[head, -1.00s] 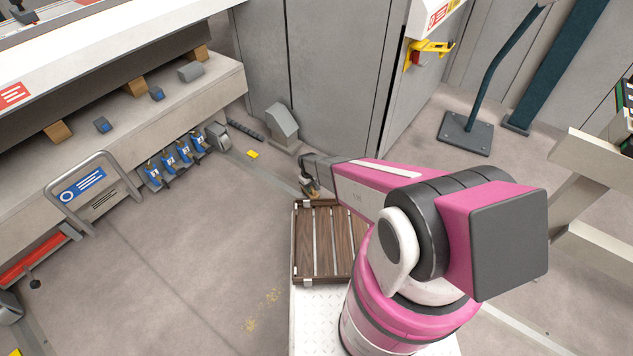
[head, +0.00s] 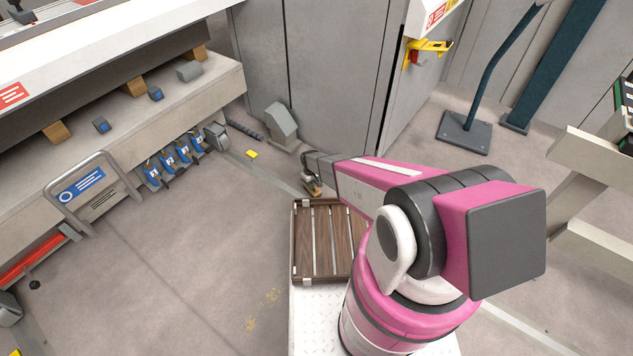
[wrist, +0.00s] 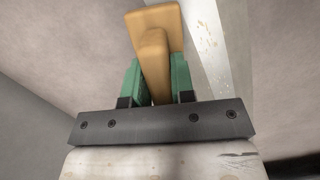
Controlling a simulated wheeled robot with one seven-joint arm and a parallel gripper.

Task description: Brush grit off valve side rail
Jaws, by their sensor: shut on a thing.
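My gripper (wrist: 154,85) is shut on a tan wooden-handled brush (wrist: 154,30), held between its green fingers in the wrist view. Its bristles do not show. A pale rail (wrist: 204,48) with small yellowish specks of grit (wrist: 207,42) runs just right of the brush. I cannot tell whether the brush touches it. In the head view my gripper (head: 313,188) is small, beyond the far edge of the slatted wooden deck, low over a pale strip along the floor.
Several blue-tagged valves (head: 170,167) stand under the bench on the left, behind a grey hoop sign stand (head: 82,188). A grey sloped box (head: 281,126) stands by the grey cabinet (head: 320,70). The slatted deck (head: 321,240) is close to my arm. Open floor lies to the left.

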